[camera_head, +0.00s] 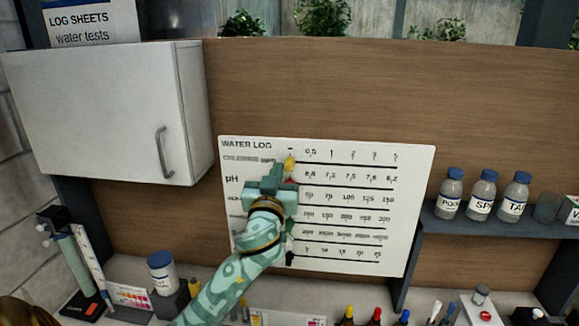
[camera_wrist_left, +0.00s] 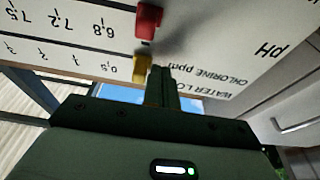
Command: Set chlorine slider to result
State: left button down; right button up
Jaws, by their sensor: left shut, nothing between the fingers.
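The white water log board (camera_head: 415,215) hangs on the wooden wall with several rows of numbers and black tracks. The yellow chlorine slider (camera_head: 290,162) is on the top row at the left end, left of the 0.5 mark. It also shows in the left wrist view (camera_wrist_left: 140,69), where the board appears upside down. The red slider (camera_wrist_left: 148,20) sits on the pH row beside it. My left gripper (camera_head: 279,172) is shut and empty in front of the board. In the wrist view its fingertips (camera_wrist_left: 160,72) are right beside the yellow slider; contact cannot be told.
A white cabinet (camera_head: 100,105) juts out at the left. A shelf (camera_head: 490,229) at the right holds labelled bottles (camera_head: 482,195). The counter below carries a test tube stand (camera_head: 75,265), a white jar (camera_head: 162,272), a colour card (camera_head: 131,297) and several small bottles (camera_head: 374,316).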

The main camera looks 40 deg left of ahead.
pick_arm(q)
jog(key=shift+w+d+b, duration=0.15)
jog(key=shift+w+d, duration=0.2)
jog(key=shift+d, duration=0.25)
jog(key=shift+w+d+b, duration=0.15)
jog(key=shift+w+d, duration=0.15)
jog(key=shift+d, duration=0.35)
jog(key=shift+w+d+b, duration=0.15)
jog(key=shift+w+d, duration=0.2)
jog(key=shift+d, duration=0.25)
jog(key=shift+w+d+b, duration=0.3)
jog(key=shift+w+d, duration=0.05)
jog(key=shift+d, duration=0.3)
jog(key=shift+w+d+b, duration=0.25)
jog(key=shift+w+d, duration=0.1)
jog(key=shift+d, duration=0.3)
jog(key=shift+w+d+b, duration=0.6)
jog(key=shift+d, duration=0.45)
jog(key=shift+w+d+b, duration=0.55)
jog(key=shift+d, duration=0.5)
jog(key=shift+w+d+b, duration=0.6)
jog(key=shift+d, duration=0.45)
jog(key=shift+s+a+p, duration=0.3)
jog(key=shift+s+a, duration=0.15)
jog(key=shift+a, duration=0.2)
jog(key=r+v, duration=0.1)
jog(key=v, duration=0.5)
jog(key=shift+s+d+r, duration=0.2)
jog(key=shift+s+d, duration=0.1)
jog(key=shift+s, duration=0.15)
